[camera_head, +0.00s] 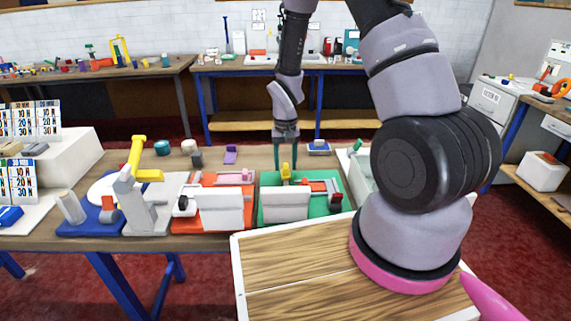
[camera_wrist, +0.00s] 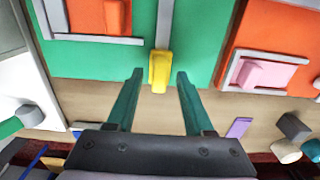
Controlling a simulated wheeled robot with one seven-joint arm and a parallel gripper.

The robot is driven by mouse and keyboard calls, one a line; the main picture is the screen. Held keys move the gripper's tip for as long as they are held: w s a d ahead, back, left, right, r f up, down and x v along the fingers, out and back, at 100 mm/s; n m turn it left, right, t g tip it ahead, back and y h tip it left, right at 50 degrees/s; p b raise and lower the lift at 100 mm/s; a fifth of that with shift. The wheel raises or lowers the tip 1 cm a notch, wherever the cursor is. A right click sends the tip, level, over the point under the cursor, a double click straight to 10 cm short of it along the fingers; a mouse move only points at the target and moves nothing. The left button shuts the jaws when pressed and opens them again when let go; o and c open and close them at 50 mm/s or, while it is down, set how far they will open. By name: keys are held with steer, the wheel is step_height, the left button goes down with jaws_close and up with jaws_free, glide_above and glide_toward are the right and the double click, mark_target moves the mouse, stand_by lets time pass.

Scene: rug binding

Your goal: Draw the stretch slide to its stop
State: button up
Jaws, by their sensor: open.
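A green board (camera_head: 262,180) on the workbench carries a grey rail with a yellow handle (camera_head: 285,170) at the board's far edge. No readable label marks which part is the stretch slide. My gripper (camera_head: 285,166) points down over that edge with its green fingers apart. In the wrist view, the yellow handle (camera_wrist: 159,68) sits at the end of the grey rail (camera_wrist: 164,24), between the fingertips of my gripper (camera_wrist: 160,74). There is a gap on each side, and the fingers do not visibly touch it. An orange-red block (camera_wrist: 116,15) lies in a grey frame on the same board.
Left of the green board in the head view is an orange board (camera_head: 240,182) with a pink block (camera_head: 243,175). A grey stand with a yellow lever (camera_head: 148,175) is farther left. A purple piece (camera_head: 231,154) and small cylinders lie behind. A wooden-topped surface (camera_head: 300,270) is nearer.

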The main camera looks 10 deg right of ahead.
steer(key=shift+f, duration=0.15)
jaws_close()
stand_by(0.5)
stand_by(0.9)
